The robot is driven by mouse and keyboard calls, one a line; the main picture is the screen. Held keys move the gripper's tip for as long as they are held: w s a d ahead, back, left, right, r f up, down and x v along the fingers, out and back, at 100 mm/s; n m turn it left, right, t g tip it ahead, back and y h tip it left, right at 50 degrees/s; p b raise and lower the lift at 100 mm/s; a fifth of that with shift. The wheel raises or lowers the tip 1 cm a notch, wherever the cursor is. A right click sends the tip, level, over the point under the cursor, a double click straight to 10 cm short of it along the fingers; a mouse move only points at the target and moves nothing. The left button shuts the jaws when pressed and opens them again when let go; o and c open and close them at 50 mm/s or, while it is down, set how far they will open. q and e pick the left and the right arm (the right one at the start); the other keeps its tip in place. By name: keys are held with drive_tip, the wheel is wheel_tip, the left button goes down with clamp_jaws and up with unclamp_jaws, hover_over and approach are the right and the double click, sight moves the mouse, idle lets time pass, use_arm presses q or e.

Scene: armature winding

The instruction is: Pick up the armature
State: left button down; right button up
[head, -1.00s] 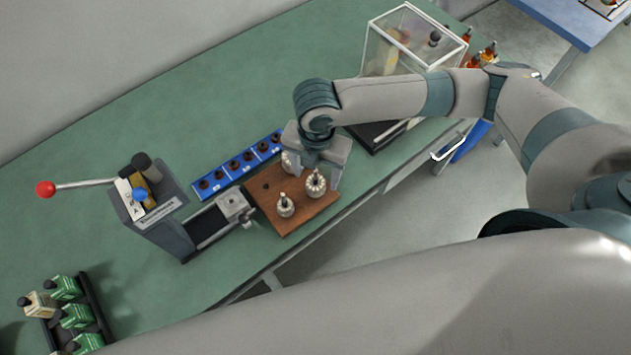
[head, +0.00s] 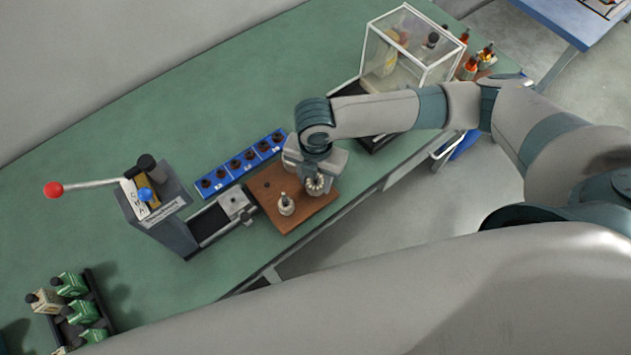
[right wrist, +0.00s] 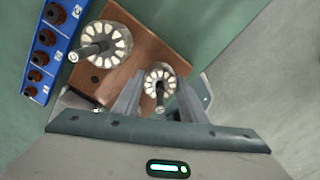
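Silver armatures with upright shafts stand on a brown wooden board (head: 262,188). One armature (head: 315,186) is partly covered by my right gripper (head: 316,178). In the right wrist view this armature (right wrist: 160,78) sits between the two fingers of the gripper (right wrist: 160,90), which are open with a narrow gap on each side. A second armature (head: 286,205) stands free on the board, left of the gripper. The right wrist view also shows another armature (right wrist: 108,44) at upper left. My left gripper is not in view.
A blue strip of dark parts (head: 236,166) lies behind the board. A press with a red-knobbed lever (head: 160,205) stands left of it. A glass case (head: 410,50) is at the back right. Green boxes in a black rack (head: 75,305) are at lower left.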

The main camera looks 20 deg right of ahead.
drive_tip(key=c, duration=0.3)
drive_tip(key=shift+r, duration=0.15)
drive_tip(key=shift+r+b, duration=0.45)
drive_tip(key=shift+r, duration=0.1)
wheel_tip(320, 180, up, 2)
drive_tip(key=shift+r+b, duration=0.2)
drive_tip(key=shift+b, duration=0.4)
drive_tip(key=shift+s+d+r+b, duration=0.7)
drive_tip(key=shift+d+r, duration=0.5)
drive_tip(key=shift+d, duration=0.6)
drive_tip(key=shift+s+d+r+b, duration=0.45)
drive_tip(key=shift+s+d+r, duration=0.4)
drive_tip(key=shift+d+r, duration=0.7)
drive_tip(key=shift+s+d+r+b, duration=0.6)
drive_tip(key=shift+s+d+r, duration=0.25)
drive_tip(key=shift+d, duration=1.2)
drive_tip(key=shift+w, duration=0.15)
